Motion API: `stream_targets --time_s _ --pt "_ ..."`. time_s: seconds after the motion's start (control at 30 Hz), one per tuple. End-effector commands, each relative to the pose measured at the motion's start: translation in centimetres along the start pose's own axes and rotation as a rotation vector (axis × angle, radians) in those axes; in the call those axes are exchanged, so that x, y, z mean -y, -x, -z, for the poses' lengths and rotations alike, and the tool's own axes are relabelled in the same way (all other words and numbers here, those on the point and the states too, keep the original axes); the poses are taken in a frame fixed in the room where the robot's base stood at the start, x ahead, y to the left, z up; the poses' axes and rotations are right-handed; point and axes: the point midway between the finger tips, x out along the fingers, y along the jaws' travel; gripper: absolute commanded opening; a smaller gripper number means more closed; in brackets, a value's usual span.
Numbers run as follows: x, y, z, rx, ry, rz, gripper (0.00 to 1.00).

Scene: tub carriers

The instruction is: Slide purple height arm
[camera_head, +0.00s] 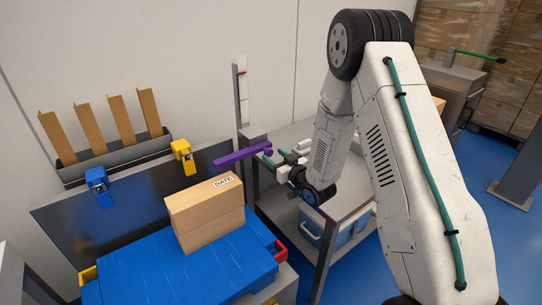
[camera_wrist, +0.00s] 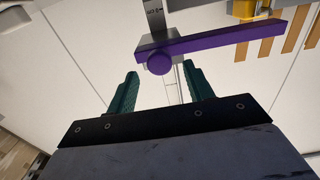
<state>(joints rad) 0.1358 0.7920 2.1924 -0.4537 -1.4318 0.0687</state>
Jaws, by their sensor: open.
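The purple height arm (camera_head: 240,155) is a bar on a slider at an upright scale post (camera_head: 241,90), above the blue carrier. It extends left from the post, with a round knob at its right end. In the wrist view the purple arm (camera_wrist: 215,42) runs across the top, and its round knob (camera_wrist: 160,63) lies just beyond the gap between the fingertips. My gripper (camera_wrist: 164,74) is open and empty, its two green-black fingers apart. In the head view my gripper (camera_head: 274,158) is just right of the knob, partly hidden by my wrist.
A cardboard box (camera_head: 206,212) marked DATE lies on the blue carrier (camera_head: 170,268) below the purple arm. A dark panel (camera_head: 140,215) with blue (camera_head: 99,187) and yellow (camera_head: 183,156) clips stands behind.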

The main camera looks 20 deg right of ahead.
Motion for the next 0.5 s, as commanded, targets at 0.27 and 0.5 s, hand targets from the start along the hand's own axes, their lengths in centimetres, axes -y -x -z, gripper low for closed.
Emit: stream_targets --time_s 0.27,0.5 --pt "0.1 4.6 0.1 -0.001 0.0 0.001 0.52" --pt "0.1 5.7 0.1 -0.002 0.002 0.002 0.52"
